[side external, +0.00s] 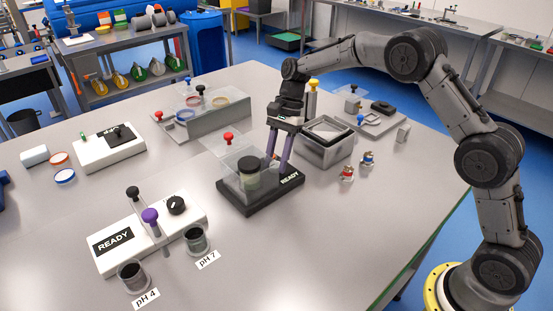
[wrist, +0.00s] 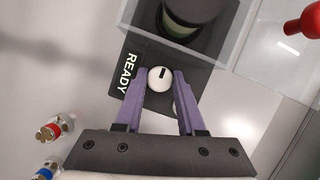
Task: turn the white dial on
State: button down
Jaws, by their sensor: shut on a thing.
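The white dial (wrist: 160,78) sits on the black base (wrist: 185,98) marked READY and has a dark pointer line on its face. My gripper (wrist: 159,74), with purple fingers, reaches down with one finger on each side of the dial and is shut on it. In the side external view my gripper (side external: 278,160) is at the back right of the black base (side external: 265,207), near the READY label. The dial cannot be made out there.
On the base, a clear box (side external: 237,160) with a red knob surrounds a dark-lidded jar (side external: 249,174), close to my fingers. A grey open bin (side external: 325,150) stands to the right, with two small red and blue fittings (side external: 347,172) nearby. A white READY unit (side external: 115,240) stands front left.

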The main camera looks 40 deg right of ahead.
jog(key=c, duration=0.5)
grip_release()
jog(key=v, duration=1.4)
jog(key=shift+a, duration=0.1)
